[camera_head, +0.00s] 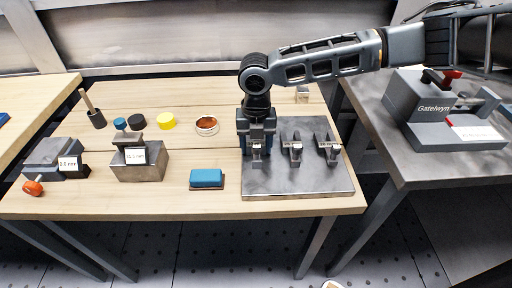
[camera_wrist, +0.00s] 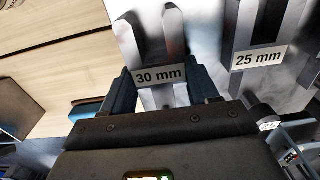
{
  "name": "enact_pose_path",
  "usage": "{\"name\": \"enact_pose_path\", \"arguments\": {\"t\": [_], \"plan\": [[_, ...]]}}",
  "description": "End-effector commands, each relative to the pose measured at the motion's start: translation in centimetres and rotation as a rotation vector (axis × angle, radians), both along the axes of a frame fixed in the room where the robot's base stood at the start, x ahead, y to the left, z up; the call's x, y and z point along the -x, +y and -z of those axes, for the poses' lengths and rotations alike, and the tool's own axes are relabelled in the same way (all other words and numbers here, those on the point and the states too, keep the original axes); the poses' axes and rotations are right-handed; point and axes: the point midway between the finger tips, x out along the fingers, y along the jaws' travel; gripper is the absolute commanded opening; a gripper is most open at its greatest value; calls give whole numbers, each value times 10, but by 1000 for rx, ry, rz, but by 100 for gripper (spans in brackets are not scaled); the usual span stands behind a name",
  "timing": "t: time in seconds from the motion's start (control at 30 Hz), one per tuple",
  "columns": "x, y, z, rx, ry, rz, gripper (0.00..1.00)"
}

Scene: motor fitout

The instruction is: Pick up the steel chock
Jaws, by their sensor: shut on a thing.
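The steel chock (camera_wrist: 150,42) is a forked grey metal piece with a white "30 mm" label in the wrist view. It is the leftmost of three similar chocks on the steel plate (camera_head: 310,184), and in the head view the chock (camera_head: 257,153) is partly hidden by my gripper. My gripper (camera_head: 257,140) points down over it, its fingers on either side, shut on it. In the wrist view my gripper (camera_wrist: 162,90) has a dark blue finger at each side of the chock. The chock appears to be at the plate; a gap beneath cannot be made out.
A "25 mm" chock (camera_wrist: 258,40) and a third chock (camera_head: 327,149) stand to the right. A blue pad (camera_head: 206,178), labelled blocks (camera_head: 138,168), small cylinders (camera_head: 167,120) and a copper-coloured dish (camera_head: 206,126) are left. A Gatelwyn machine (camera_head: 440,115) stands on the right table.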

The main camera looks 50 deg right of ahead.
Motion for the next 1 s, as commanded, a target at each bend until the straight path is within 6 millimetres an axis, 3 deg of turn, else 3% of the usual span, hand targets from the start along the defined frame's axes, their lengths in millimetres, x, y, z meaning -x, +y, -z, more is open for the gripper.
{"name": "enact_pose_path", "arguments": {"t": [0.33,0.67,0.97,1.0], "plan": [[1,0,1,0,3,0,0],[0,0,-3,0,0,0,0],[-1,-1,-42,1,-3,-1,0],[7,-6,-45,0,-1,3,0]]}}
